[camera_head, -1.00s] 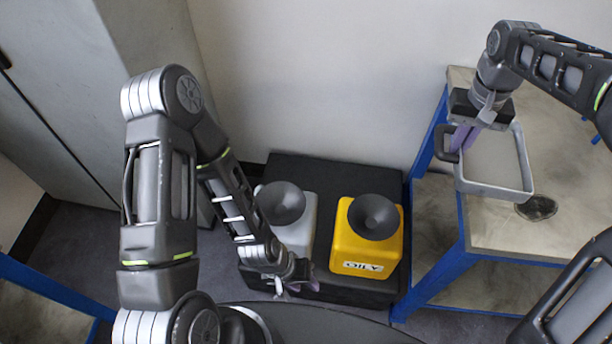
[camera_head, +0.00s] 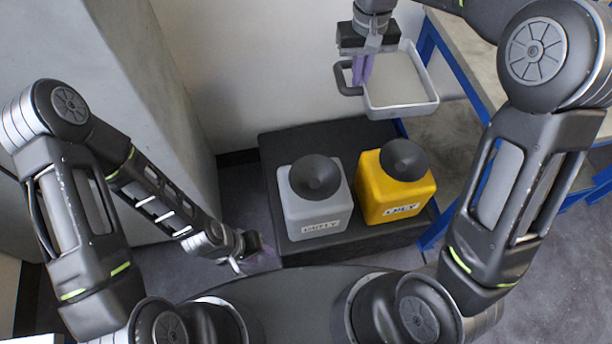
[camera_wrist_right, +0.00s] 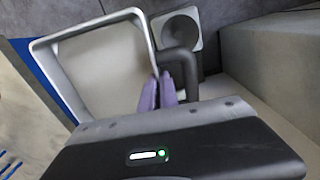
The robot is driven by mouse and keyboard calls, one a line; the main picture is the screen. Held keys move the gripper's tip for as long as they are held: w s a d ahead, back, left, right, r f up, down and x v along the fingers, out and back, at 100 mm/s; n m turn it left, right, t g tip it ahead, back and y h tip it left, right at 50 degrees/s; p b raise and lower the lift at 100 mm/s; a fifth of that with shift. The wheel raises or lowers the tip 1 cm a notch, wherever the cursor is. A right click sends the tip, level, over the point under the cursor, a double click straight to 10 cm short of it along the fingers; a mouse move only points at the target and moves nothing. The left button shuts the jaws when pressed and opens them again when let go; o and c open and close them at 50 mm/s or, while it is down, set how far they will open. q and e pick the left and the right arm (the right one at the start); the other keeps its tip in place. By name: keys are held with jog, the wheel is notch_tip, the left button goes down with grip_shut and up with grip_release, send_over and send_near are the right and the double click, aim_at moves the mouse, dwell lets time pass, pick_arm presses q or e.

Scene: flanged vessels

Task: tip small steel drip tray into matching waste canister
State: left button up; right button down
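The small steel drip tray (camera_head: 402,110) is a shallow square pan with a pale inside and a dark side handle (camera_head: 345,80). The tray also shows in the right wrist view (camera_wrist_right: 97,65), beside the purple fingers (camera_wrist_right: 160,92). Whether it holds liquid is unclear. A yellow canister (camera_head: 398,195) labelled OILY and a grey canister (camera_head: 315,215) with a blurred label stand side by side, each with a dark funnel top. My left gripper (camera_head: 258,255) hangs low, left of the grey canister; its fingers are unclear.
Both canisters stand on a low black platform (camera_head: 275,150). A blue-framed table (camera_head: 450,60) is at the right, partly behind my right arm. A grey cabinet (camera_head: 150,90) is at the left, and a pale wall rises behind. The grey canister's funnel shows in the right wrist view (camera_wrist_right: 180,33).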

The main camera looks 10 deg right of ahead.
jog(key=shift+d, duration=0.1)
jog(key=s+a+f+n+b, duration=0.4)
jog(key=a+f+n+b, duration=0.2)
jog(key=f, duration=0.4)
jog(key=s+a+f+n+b, duration=0.3)
jog(key=a+f+n+b, duration=0.3)
jog(key=a+f+b, duration=0.3)
jog(key=s+a+f+n+b, duration=0.4)
jog(key=a+f+n+b, duration=0.2)
jog(key=a+f, duration=0.5)
jog(key=shift+s+f+n+b, duration=0.4)
jog(key=shift+f+b, duration=0.45)
jog(key=shift+b, duration=0.4)
